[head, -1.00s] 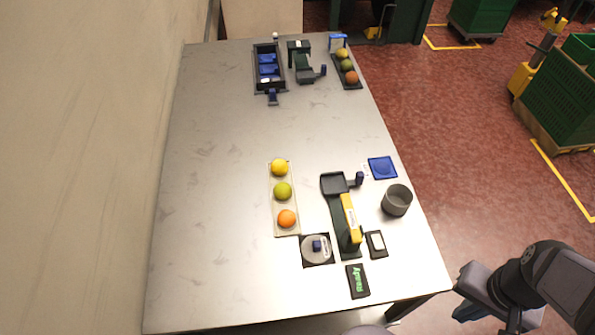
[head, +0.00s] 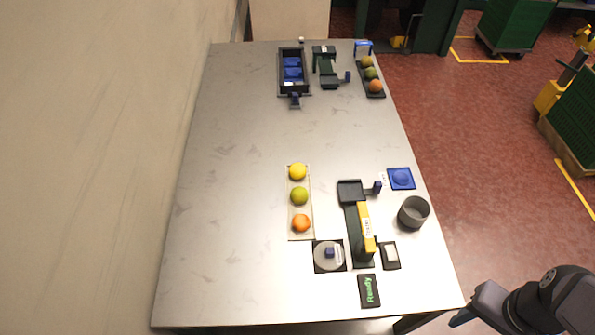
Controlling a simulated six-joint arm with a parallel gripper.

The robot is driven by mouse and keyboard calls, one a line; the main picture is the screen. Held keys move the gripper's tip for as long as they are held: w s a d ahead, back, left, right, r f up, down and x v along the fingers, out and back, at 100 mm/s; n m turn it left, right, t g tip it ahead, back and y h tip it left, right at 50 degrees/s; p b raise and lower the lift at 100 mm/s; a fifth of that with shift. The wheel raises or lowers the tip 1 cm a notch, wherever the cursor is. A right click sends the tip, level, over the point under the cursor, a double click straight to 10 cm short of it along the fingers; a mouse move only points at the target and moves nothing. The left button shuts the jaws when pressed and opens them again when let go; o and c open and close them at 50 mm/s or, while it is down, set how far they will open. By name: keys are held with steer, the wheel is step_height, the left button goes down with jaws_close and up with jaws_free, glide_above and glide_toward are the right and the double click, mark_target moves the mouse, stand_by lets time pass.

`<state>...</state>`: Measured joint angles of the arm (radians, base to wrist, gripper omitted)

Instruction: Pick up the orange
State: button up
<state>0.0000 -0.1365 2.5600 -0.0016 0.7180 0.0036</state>
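An orange (head: 301,223) sits at the near end of a pale tray (head: 304,236) in the middle of the table, in the head view. A second orange (head: 376,86) lies at the near end of a dark tray at the table's far right. My arm shows at the lower right, off the table and well away from both oranges. My gripper's fingertips are not visible.
Right of the pale tray stand a black device with a yellow part (head: 366,229), a grey cup (head: 414,212), a blue pad (head: 401,178), a round dial (head: 329,256) and a "Ready" display (head: 369,291). A dark bin (head: 307,86) stands far back. The table's left side is clear.

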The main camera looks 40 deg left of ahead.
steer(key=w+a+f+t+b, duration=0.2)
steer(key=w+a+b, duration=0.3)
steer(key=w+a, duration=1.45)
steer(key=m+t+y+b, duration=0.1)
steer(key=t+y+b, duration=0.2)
glide_above(297, 169)
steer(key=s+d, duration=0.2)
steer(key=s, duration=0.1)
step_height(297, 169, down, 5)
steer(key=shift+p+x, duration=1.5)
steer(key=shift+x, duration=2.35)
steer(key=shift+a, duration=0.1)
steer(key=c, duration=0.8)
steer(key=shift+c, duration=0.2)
